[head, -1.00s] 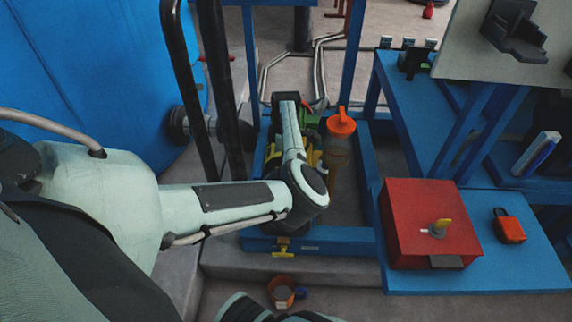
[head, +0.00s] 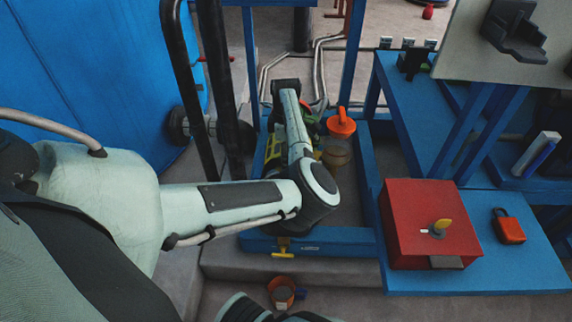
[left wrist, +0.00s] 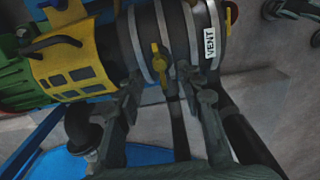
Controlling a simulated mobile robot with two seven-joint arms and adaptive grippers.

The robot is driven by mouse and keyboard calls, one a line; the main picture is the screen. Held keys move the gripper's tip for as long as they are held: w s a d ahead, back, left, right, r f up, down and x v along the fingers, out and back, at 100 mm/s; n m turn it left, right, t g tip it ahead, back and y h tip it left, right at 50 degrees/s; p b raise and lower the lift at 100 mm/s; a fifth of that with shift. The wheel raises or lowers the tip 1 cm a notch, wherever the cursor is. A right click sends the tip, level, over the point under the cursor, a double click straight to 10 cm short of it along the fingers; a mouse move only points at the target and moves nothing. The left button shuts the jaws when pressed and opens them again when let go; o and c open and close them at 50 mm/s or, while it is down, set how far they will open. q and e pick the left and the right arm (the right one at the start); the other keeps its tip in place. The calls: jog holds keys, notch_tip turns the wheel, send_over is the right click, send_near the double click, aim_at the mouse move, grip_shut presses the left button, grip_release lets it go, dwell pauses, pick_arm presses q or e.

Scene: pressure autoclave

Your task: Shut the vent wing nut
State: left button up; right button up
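The vent wing nut (left wrist: 157,62) is a small yellow piece, seen in the left wrist view on a dark banded round fitting. A white label reading VENT (left wrist: 210,42) is on the fitting to its right. My left gripper (left wrist: 160,88) is open, with one dark finger at the lower left of the nut and the other at its lower right. The nut shows between them, and I see no clear contact. In the head view my left wrist covers this spot, so nut and fingertips are hidden there.
A yellow-and-green machine (left wrist: 75,60) is close to the left finger. In the head view an orange-topped clear vessel (head: 341,125) stands right of my wrist. A red box (head: 425,210) and orange padlock (head: 508,227) are on the blue table at right. Dark upright bars (head: 215,90) stand behind my forearm.

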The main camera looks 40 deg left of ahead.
pick_arm(q)
notch_tip(320, 180, up, 8)
jog(key=shift+r, duration=0.2)
dwell(0.6)
